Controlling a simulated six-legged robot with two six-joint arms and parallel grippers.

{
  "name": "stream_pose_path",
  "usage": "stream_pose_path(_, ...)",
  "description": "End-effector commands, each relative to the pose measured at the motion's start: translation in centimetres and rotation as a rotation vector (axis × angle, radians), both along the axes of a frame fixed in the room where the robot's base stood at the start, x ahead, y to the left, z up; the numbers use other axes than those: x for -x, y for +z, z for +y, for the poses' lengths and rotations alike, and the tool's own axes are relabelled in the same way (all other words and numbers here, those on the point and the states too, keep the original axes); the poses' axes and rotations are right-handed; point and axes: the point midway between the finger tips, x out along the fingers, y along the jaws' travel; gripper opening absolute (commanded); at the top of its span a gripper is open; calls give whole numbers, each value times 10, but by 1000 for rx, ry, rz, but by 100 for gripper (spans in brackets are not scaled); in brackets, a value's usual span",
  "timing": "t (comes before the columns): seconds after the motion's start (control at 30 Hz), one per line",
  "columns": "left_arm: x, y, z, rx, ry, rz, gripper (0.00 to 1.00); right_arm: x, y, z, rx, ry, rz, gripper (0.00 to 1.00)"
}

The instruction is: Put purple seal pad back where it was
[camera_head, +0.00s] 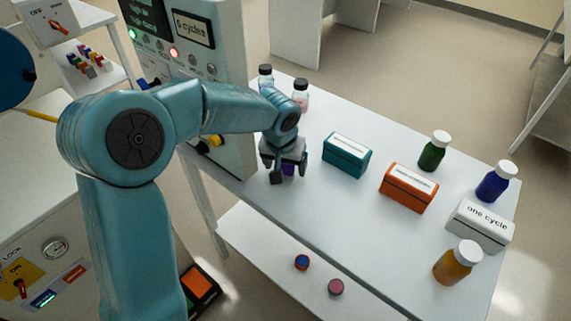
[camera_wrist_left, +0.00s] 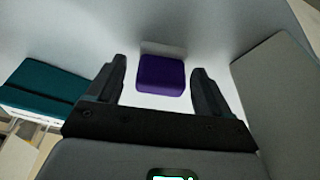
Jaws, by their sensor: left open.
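The purple seal pad (camera_wrist_left: 161,75) rests on the white table top (camera_head: 330,206), in front of and between the two fingers of my left gripper (camera_wrist_left: 158,88) in the left wrist view. The fingers are open, with a gap on each side of the pad. In the head view my left gripper (camera_head: 287,171) points down at the table near the panel cabinet, and only a small part of the purple seal pad (camera_head: 289,169) shows beneath it. My right gripper is not in view.
A teal box (camera_head: 346,157) and an orange box (camera_head: 407,190) stand right of the gripper. A white "one cycle" box (camera_head: 480,226) and green (camera_head: 433,153), blue (camera_head: 494,184) and amber (camera_head: 456,265) bottles stand farther right. The control panel cabinet (camera_head: 232,165) is close on the left.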

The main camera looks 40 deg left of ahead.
Motion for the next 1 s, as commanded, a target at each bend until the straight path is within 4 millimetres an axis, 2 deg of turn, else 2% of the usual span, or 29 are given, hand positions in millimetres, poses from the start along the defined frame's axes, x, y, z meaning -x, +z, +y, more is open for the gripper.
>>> stream_pose_path(0.3,17,72,-6,-1,-2,-7,80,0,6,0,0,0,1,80)
stream_pose_path(0.5,26,101,-9,0,0,-4,80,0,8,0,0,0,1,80)
stream_pose_path(0.67,28,109,-10,0,-1,-2,80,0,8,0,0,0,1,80)
stream_pose_path(1.0,28,109,-9,0,-1,-1,80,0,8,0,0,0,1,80)
